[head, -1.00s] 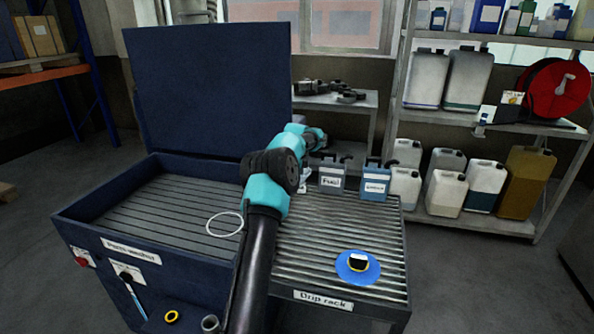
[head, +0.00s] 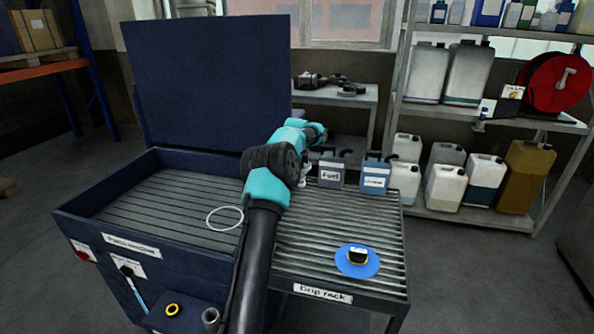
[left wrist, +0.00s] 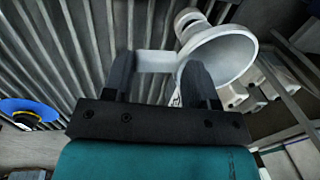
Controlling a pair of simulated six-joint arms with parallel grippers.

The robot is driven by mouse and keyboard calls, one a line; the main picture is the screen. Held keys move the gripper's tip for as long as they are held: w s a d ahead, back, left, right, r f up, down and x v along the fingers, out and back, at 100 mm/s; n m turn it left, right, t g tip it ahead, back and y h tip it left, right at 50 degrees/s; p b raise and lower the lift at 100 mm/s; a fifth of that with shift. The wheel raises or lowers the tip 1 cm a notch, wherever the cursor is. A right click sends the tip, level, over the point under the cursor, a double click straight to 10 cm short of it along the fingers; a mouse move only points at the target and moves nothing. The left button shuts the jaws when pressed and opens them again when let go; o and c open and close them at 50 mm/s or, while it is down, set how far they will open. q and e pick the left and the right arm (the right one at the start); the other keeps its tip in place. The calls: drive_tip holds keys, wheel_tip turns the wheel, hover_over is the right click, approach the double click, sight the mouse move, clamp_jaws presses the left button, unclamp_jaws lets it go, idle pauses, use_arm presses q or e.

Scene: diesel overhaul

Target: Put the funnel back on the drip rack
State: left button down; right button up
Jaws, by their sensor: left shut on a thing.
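The white funnel (left wrist: 225,52) is in the left wrist view, its wide mouth turned toward the lower right of the picture. My left gripper (left wrist: 157,78) is shut on a flat white tab at the funnel's side. The slats of the drip rack (left wrist: 75,40) lie behind it; whether the funnel touches them I cannot tell. In the head view the drip rack (head: 310,262) is the slatted table right of the parts washer. There my left arm reaches across to its far side, and a small white bit, probably the funnel (head: 305,174), shows beside the arm. My right gripper is not in view.
A grey fuel can (head: 331,175) and a blue can (head: 375,180) stand at the rack's back. A blue disc (head: 372,266) with a black and yellow piece lies near its front. The parts washer (head: 105,225) holds a white ring (head: 224,207). The rack's middle right is clear.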

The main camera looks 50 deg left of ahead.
use_arm(q)
drive_tip(key=shift+f, duration=0.15)
drive_tip(key=shift+f, duration=0.75)
drive_tip(key=shift+c, duration=1.7)
unclamp_jaws()
wheel_tip(320, 180, up, 17)
drive_tip(key=s+d, duration=0.1)
drive_tip(key=s, duration=0.1)
drive_tip(key=shift+d, duration=0.25)
